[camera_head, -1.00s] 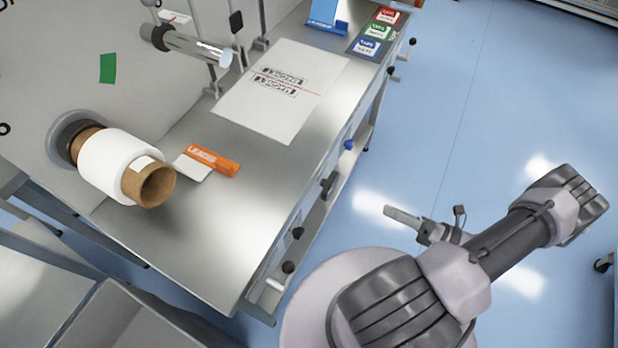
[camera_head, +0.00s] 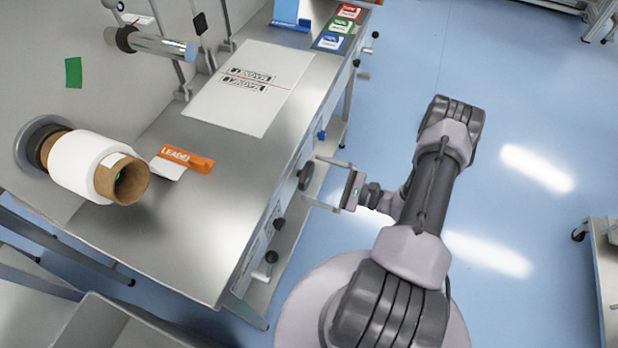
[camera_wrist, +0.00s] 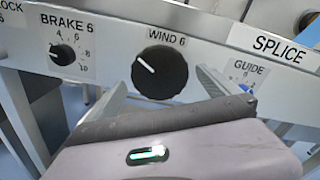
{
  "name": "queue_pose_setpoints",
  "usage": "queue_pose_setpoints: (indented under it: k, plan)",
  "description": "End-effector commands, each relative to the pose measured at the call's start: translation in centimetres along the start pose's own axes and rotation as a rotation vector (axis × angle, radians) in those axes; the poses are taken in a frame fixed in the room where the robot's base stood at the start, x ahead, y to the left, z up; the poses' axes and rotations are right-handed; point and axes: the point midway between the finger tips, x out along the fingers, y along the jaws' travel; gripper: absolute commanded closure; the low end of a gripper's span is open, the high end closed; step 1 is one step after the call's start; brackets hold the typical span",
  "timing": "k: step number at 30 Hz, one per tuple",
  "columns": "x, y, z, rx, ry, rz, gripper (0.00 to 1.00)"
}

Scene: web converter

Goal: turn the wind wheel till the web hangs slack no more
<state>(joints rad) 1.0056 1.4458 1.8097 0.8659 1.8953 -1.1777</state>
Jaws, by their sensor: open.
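The wind wheel is a black round knob (camera_wrist: 159,72) under the label WIND 6, with a white pointer mark slanting up and left. In the head view the knob (camera_head: 306,176) is on the front face of the steel table. My gripper (camera_head: 313,180) is open and faces it. In the wrist view its fingers (camera_wrist: 162,84) lie to the left and right of the knob, with nothing held. Whether they touch it cannot be told. A printed white sheet (camera_head: 235,108) lies flat on the table. No hanging length of web can be made out.
A smaller BRAKE knob (camera_wrist: 62,54) is left of the wheel; a GUIDE dial (camera_wrist: 246,85) is right. A white roll (camera_head: 80,165) on a brown core sticks out over the table. An orange LEADER clip (camera_head: 186,158) lies nearby.

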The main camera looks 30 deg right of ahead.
Motion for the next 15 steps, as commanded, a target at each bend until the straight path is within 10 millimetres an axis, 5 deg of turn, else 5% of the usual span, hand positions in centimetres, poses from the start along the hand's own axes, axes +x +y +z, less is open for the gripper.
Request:
queue_pose_setpoints:
  k: [6, 15]
  plan:
    - [2.5, 0.0, 0.0, 0.0, 0.0, 0.001, 0.0]
    - [2.9, -0.1, 0.0, 0.0, 0.0, 0.0, 0.0]
